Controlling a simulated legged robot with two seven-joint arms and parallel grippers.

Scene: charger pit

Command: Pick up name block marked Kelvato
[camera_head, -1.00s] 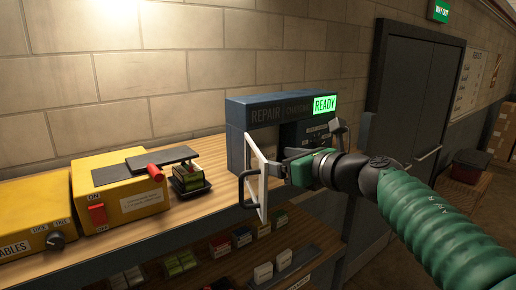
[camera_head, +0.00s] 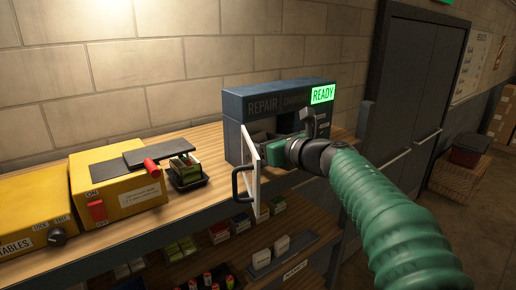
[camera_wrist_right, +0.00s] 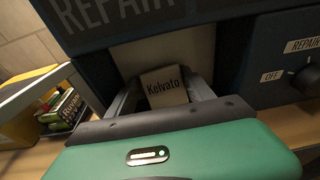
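The name block marked Kelvato (camera_wrist_right: 165,87) is pale with dark lettering. In the right wrist view it stands inside the opening of the blue repair machine (camera_wrist_right: 240,60). My right gripper (camera_wrist_right: 163,98) reaches into this opening, with one grey finger on each side of the block. The fingers look open, and I cannot tell whether either touches it. In the head view my right gripper (camera_head: 276,150) is at the machine (camera_head: 233,105), beside its open white door (camera_head: 254,172). The block cannot be made out in the head view. My left gripper is not in view.
A green READY sign (camera_head: 323,94) is lit on the machine. A yellow box (camera_head: 118,200) with a red-handled lever and a black tray (camera_head: 187,178) stand to the left. Two pale blocks (camera_head: 272,252) sit on the lower shelf. The open door stands close to my gripper.

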